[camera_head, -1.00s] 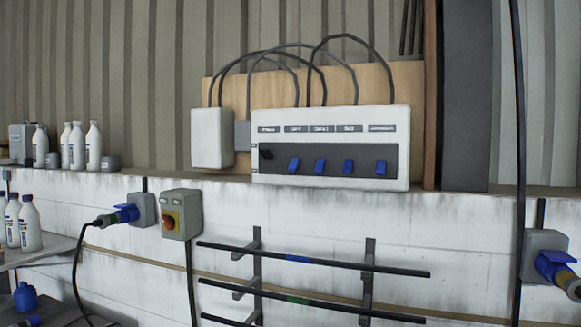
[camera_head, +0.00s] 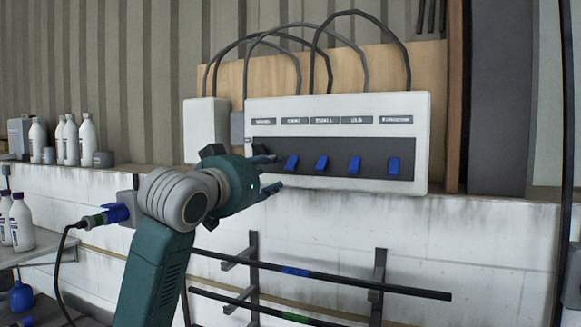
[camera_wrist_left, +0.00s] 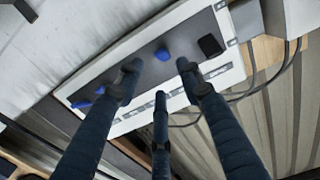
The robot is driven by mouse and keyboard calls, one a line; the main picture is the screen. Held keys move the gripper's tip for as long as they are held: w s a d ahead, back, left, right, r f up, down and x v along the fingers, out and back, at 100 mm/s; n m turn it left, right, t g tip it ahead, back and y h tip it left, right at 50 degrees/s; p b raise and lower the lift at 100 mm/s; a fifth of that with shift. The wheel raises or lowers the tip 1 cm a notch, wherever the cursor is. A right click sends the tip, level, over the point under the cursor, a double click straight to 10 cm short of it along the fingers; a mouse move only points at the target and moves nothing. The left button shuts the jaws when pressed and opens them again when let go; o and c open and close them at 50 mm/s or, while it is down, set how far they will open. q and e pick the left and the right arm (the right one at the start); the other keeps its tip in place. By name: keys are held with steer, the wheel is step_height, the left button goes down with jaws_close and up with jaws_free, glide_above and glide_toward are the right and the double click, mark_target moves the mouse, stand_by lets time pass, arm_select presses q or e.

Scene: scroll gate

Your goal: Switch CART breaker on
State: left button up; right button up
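A white breaker panel (camera_head: 420,140) is on the wall, with a dark strip holding a black switch at the left and several blue switches. The labels above are too blurred to read surely, so I cannot tell which is CART. The leftmost blue switch (camera_head: 291,163) shows just right of my left gripper (camera_head: 272,173), which is open and empty in front of the panel's left end. In the left wrist view, its spread fingers (camera_wrist_left: 160,76) point at the strip, near a blue switch (camera_wrist_left: 162,54) and the black switch (camera_wrist_left: 210,45). My right gripper is not in view.
Dark rods (camera_head: 350,284) on brackets stick out below. White bottles (camera_head: 87,140) stand on the ledge at left. The space right of my gripper is free.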

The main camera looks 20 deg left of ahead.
mark_target(289, 168)
arm_select(q)
steer(key=w+p, duration=0.2)
steer(key=w, duration=0.2)
steer(key=w+p, duration=0.3)
steer(key=w, duration=0.2)
steer(key=shift+w+d+r, duration=0.15)
steer(key=shift+w+r, duration=0.05)
steer(key=shift+w, duration=0.05)
steer(key=shift+w+f+p, duration=0.1)
steer(key=shift+w+p, duration=0.2)
steer(key=shift+w, duration=0.25)
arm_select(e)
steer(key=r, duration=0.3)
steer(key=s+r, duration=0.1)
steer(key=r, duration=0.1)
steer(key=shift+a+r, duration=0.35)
arm_select(q)
steer(key=shift+d, duration=0.1)
jaws_close()
steer(key=shift+f, duration=0.1)
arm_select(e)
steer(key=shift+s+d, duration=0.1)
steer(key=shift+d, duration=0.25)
